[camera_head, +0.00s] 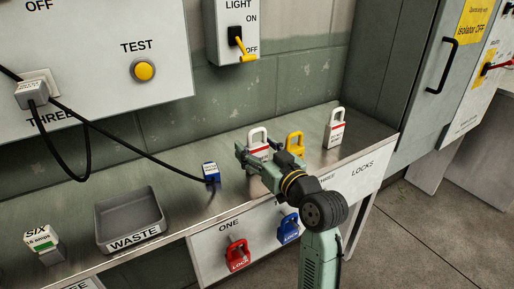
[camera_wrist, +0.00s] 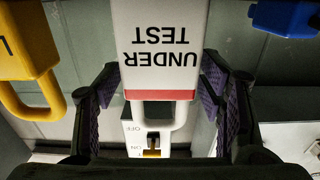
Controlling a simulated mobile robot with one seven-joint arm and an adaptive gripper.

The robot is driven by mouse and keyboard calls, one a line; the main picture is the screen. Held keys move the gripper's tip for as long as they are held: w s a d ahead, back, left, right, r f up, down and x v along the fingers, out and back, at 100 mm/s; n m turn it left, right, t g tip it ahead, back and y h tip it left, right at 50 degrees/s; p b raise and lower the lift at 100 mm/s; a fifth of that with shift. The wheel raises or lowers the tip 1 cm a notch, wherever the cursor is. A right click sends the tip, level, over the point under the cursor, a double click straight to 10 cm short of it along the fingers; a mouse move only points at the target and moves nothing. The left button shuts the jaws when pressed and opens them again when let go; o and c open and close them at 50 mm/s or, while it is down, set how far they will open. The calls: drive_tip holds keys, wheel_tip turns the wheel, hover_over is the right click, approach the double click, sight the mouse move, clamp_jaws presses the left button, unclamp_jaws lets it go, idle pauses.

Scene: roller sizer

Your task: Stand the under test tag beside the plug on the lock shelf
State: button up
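The under test tag (camera_wrist: 165,55) is white with a red band and shows upside down in the wrist view. In the head view the tag (camera_head: 257,138) is upright at the back of the lock shelf (camera_head: 222,205), its lower part hidden by my gripper. My gripper (camera_head: 260,152) has a finger on each side of the tag. In the wrist view the fingers (camera_wrist: 160,85) appear close to its side edges; I cannot tell whether they press on it. The blue plug (camera_head: 211,172) is on the shelf, left of the tag, with a black cable; a blue corner (camera_wrist: 285,18) shows in the wrist view.
A yellow padlock-shaped tag (camera_head: 295,143) stands close right of the tag, and another white one (camera_head: 335,128) stands farther right. A grey waste tray (camera_head: 130,217) is at left. Red (camera_head: 237,255) and blue (camera_head: 289,228) locks hang on the shelf front. The wall is close behind.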

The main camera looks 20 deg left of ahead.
drive_tip(key=shift+r, duration=0.1)
drive_tip(key=shift+r+p, duration=0.25)
drive_tip(key=shift+p, duration=0.15)
drive_tip(key=b+v, duration=0.2)
drive_tip(key=v, duration=0.4)
drive_tip(key=b+v, duration=0.1)
drive_tip(key=v, duration=0.5)
drive_tip(key=shift+f+b, duration=0.2)
drive_tip(key=shift+b, duration=0.15)
drive_tip(key=shift+r, duration=0.1)
